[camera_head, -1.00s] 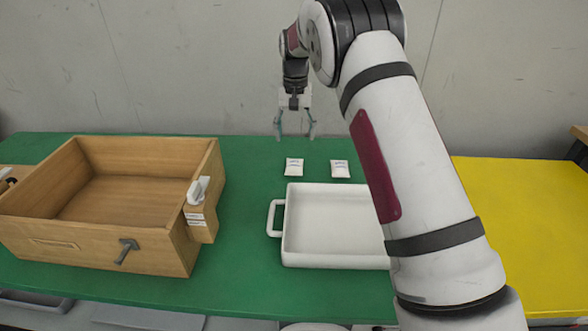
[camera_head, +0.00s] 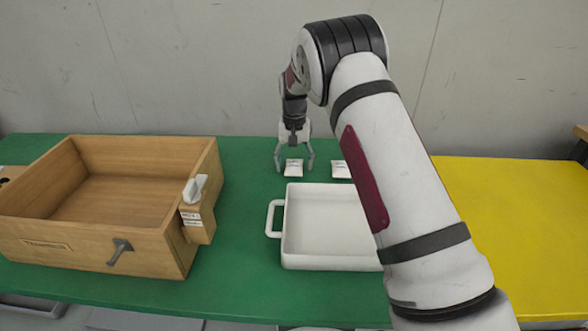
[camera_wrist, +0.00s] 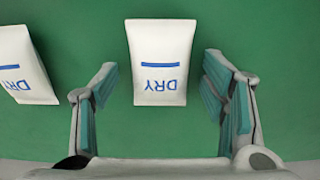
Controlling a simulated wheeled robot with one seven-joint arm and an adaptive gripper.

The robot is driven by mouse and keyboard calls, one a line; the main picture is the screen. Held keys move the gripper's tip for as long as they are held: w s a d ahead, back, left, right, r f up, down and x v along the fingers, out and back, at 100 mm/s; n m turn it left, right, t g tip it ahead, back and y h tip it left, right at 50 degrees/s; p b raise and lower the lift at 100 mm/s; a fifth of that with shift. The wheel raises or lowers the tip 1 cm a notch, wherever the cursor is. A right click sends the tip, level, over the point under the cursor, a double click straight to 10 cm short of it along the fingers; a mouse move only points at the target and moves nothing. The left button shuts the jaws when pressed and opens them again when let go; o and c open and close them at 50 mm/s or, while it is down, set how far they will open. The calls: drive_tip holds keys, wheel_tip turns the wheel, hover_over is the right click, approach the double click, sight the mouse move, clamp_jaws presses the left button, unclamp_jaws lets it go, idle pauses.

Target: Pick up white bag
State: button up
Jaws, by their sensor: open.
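Two small white bags lie on the green mat. The left white bag (camera_head: 293,167) is under my gripper (camera_head: 294,168) in the head view. In the wrist view this white bag (camera_wrist: 160,60), marked "DRY" in blue with a blue line, lies between the two open fingers of my gripper (camera_wrist: 165,95), with a gap on each side. The second white bag (camera_head: 340,169) lies to its right in the head view. In the wrist view the second bag (camera_wrist: 24,66) is cut off at the left edge. My gripper is open and empty.
A white tray (camera_head: 285,255) with a handle stands just in front of the bags. A wooden box (camera_head: 100,255) with a scanner-like white device (camera_head: 196,190) at its corner stands left. A yellow surface (camera_head: 510,230) is at right. Green mat between box and bags is free.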

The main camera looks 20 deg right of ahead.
drive_tip(key=c, duration=1.2)
drive_tip(key=shift+c, duration=0.2)
